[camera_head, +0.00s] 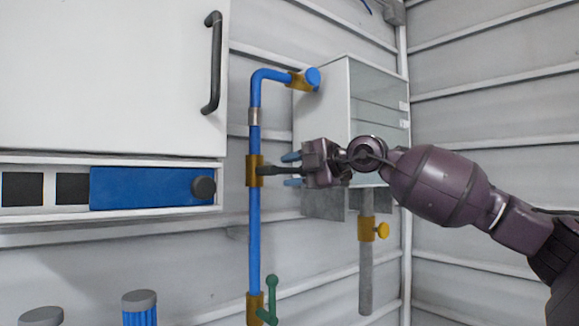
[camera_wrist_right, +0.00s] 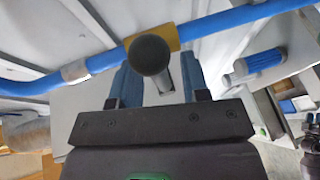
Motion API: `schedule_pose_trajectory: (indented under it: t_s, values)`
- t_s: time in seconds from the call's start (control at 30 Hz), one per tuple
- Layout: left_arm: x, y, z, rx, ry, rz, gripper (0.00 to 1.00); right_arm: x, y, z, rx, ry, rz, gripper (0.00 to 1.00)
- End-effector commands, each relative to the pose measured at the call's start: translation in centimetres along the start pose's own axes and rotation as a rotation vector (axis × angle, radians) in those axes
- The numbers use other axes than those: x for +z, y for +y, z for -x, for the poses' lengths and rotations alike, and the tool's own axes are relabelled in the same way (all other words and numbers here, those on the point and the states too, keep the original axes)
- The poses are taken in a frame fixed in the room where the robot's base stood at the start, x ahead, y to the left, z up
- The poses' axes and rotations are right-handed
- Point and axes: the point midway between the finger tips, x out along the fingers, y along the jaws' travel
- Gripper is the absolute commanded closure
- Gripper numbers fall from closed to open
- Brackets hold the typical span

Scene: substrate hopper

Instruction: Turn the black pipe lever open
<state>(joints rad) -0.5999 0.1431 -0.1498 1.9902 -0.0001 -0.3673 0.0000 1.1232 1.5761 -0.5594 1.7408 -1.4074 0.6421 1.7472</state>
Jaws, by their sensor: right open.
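The black pipe lever (camera_head: 281,170) sticks out to the right from a brass valve (camera_head: 254,170) on the vertical blue pipe (camera_head: 254,216). My right gripper (camera_head: 292,170) is open, with one blue finger above the lever and one below it. In the right wrist view the round black end of the lever (camera_wrist_right: 149,54) shows between the two blue fingers of my right gripper (camera_wrist_right: 160,80), in front of the brass valve (camera_wrist_right: 168,38). I cannot tell whether the fingers touch it. My left gripper is not in view.
A green lever (camera_head: 271,297) sits on a lower brass valve. A grey box (camera_head: 322,105) is on the wall behind my gripper, with a yellow-knobbed pipe (camera_head: 366,262) below. A white cabinet (camera_head: 110,75) with a black handle (camera_head: 213,62) is at left.

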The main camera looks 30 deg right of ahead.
Motion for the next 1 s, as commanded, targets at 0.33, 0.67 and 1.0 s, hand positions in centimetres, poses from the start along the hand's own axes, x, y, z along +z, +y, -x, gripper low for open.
schedule_pose_trajectory:
  t_s: [0.33, 0.67, 1.0]
  values:
    - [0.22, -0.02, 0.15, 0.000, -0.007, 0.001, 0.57, -0.02, 0.02, -0.91, 0.001, 0.000, 0.000, 0.58]
    - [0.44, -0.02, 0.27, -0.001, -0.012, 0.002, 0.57, -0.02, 0.01, -0.88, 0.001, 0.000, 0.001, 0.93]
    - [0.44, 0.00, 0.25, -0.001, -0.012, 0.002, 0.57, -0.07, 0.00, -0.90, 0.000, 0.000, 0.003, 1.00]
